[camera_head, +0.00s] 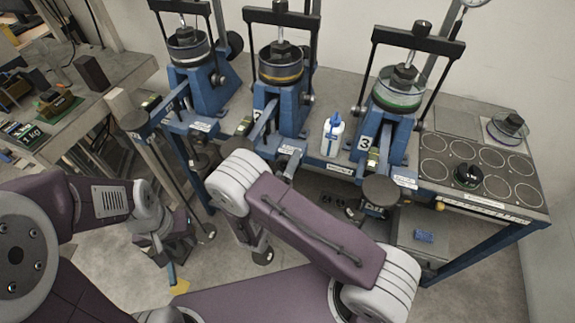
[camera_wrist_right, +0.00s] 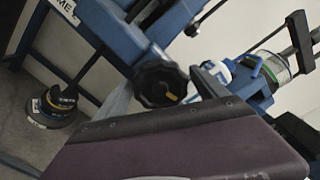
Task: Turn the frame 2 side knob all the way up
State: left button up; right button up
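Three blue lever frames stand in a row on the bench. Frame 2 (camera_head: 285,92) is the middle one, with an orange band on its cell. A dark round knob (camera_head: 308,99) shows on its right side. In the right wrist view a large black lobed knob (camera_wrist_right: 160,83) is near, on a blue frame that looks like frame 2. A purple casing of mine fills the bottom of that view, below the knob.
Frame 3 (camera_head: 393,110), with a green band, stands to the right and frame 1 (camera_head: 200,80) to the left. A white bottle (camera_head: 333,135) stands between frames 2 and 3. A side table (camera_head: 105,72) stands left.

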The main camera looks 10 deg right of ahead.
jog(key=v, duration=0.6)
jog(key=shift+p, duration=0.45)
